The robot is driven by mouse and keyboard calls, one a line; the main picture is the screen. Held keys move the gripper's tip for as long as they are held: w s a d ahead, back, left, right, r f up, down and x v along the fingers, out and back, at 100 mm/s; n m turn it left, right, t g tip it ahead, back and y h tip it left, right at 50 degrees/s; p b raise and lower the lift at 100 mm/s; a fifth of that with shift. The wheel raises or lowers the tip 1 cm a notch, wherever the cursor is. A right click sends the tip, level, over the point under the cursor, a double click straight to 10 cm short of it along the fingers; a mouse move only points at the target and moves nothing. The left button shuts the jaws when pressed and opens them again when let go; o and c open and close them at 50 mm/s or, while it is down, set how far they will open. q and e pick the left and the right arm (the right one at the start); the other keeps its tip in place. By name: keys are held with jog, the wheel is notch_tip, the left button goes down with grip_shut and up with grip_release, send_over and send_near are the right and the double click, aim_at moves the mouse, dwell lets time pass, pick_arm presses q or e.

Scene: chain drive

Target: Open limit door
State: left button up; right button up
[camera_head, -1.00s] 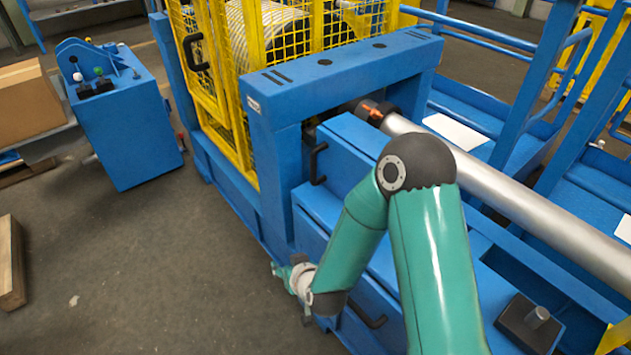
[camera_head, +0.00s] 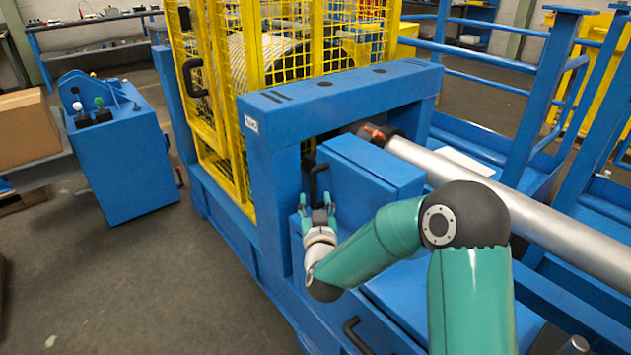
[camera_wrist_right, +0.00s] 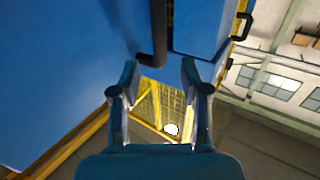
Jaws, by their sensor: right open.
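A blue panel (camera_head: 372,195) with a black handle (camera_head: 317,179) stands inside the blue portal frame (camera_head: 270,150); I take it to be the limit door. It looks closed, but the arm covers part of the area below. My right gripper (camera_head: 317,206) is open, fingers up, just below the handle. In the right wrist view, the right gripper (camera_wrist_right: 160,72) has its fingers apart, with a dark handle bar (camera_wrist_right: 158,40) showing ahead between the fingertips. I cannot tell whether they touch it. My left gripper is not in view.
A yellow mesh guard (camera_head: 300,45) with its own black handle (camera_head: 191,78) stands behind the frame. A silver cylinder (camera_head: 520,215) runs to the right. A lower black handle (camera_head: 356,335) is below the arm. A blue control stand (camera_head: 125,165) is at left, with open floor between.

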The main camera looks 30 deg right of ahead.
aim_at(313, 184)
jog(key=x, duration=0.8)
jog(key=shift+w+d, duration=0.15)
jog(key=shift+w, duration=0.1)
grip_shut()
